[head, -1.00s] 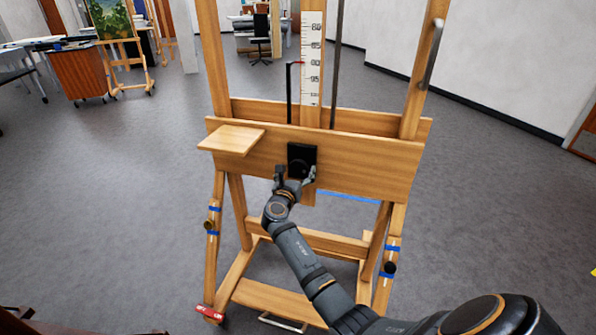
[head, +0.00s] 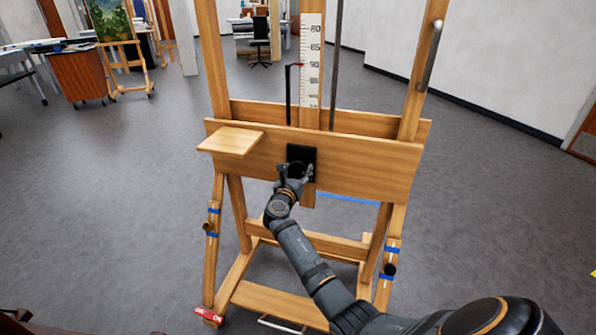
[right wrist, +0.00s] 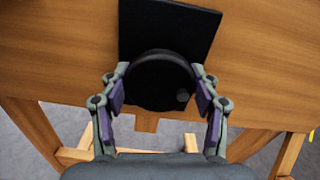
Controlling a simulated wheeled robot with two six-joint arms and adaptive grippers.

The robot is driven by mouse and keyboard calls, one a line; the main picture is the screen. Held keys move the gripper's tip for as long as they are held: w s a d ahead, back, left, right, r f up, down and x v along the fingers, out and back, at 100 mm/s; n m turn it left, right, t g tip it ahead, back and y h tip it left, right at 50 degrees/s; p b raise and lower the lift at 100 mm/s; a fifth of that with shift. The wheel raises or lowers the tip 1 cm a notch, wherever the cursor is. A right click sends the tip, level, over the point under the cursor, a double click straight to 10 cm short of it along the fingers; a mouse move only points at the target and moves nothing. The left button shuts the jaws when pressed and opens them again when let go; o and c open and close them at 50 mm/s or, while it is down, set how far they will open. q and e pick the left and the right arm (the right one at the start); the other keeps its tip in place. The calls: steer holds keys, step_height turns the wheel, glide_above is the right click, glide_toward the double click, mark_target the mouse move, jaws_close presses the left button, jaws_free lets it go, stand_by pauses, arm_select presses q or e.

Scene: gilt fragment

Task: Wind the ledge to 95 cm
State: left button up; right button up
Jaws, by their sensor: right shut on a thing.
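The wooden ledge (head: 370,165) is a broad horizontal board across the easel. A white scale (head: 312,85) stands above it, and a red-tipped pointer (head: 298,65) is at about the 90 mark. A black plate (head: 295,151) is on the ledge's front. In the right wrist view a round black knob (right wrist: 160,65) with a small stud sits on this plate (right wrist: 190,22). My right gripper (head: 296,172) is shut on the knob, one finger on each side, as the right wrist view (right wrist: 160,88) shows. My left gripper is not in view.
A small wooden shelf (head: 232,141) juts from the ledge's left end. The easel's legs carry blue tape and dark knobs (head: 389,269). A red tag (head: 208,315) is by the left foot. Grey floor (head: 490,230) is clear around; another easel (head: 125,70) stands far left.

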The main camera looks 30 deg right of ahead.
steer(key=shift+m, duration=0.3)
